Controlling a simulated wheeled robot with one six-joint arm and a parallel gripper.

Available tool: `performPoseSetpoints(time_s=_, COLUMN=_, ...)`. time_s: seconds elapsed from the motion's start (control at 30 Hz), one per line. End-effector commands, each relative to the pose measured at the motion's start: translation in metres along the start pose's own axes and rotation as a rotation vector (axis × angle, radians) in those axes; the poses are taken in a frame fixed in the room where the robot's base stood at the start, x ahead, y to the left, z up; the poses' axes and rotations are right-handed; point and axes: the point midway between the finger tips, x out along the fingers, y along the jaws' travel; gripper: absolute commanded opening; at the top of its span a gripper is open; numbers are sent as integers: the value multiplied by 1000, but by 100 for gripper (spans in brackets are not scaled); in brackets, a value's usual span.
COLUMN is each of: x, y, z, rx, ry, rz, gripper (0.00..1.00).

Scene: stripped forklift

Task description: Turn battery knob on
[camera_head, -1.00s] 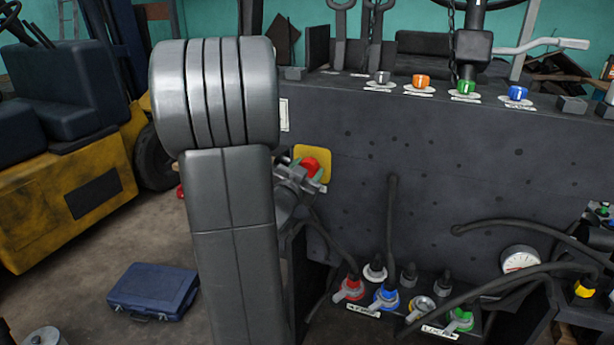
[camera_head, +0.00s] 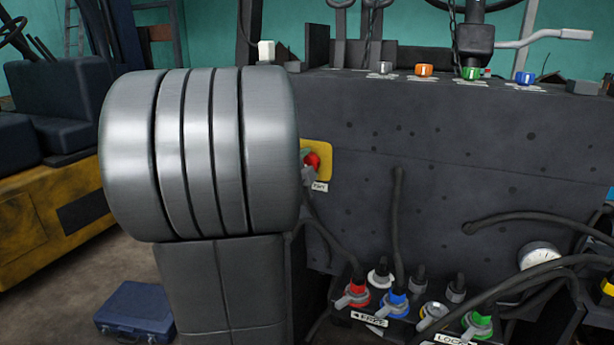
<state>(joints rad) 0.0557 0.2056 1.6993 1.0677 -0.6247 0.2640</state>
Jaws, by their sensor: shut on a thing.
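A red knob (camera_head: 313,161) sits on a square yellow plate (camera_head: 325,150) on the dark panel, just right of my arm. A small white label with partly hidden lettering is below it. My gripper (camera_head: 308,174) shows only as a grey sliver at the knob's lower left edge. The rest of it is hidden behind my large silver arm link. It is shut on the red knob, whose left side is covered. The knob's exact turn angle cannot be told.
Coloured knobs, including an orange one (camera_head: 424,70), line the panel's top. Below stand levers with red (camera_head: 357,286), blue (camera_head: 396,298) and green (camera_head: 481,324) parts, among dark hoses and a gauge (camera_head: 538,256). A blue case (camera_head: 135,311) lies on the floor at left.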

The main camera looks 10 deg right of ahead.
Motion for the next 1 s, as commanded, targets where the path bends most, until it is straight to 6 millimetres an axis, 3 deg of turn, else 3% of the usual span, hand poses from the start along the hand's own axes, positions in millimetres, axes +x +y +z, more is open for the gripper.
performPoseSetpoints(time_s=0.5, x=0, y=3, z=0, rx=395, ry=1, rz=0, gripper=24)
performPoseSetpoints(time_s=1.0, x=0, y=2, z=0, rx=506, ry=0, rz=1, gripper=24)
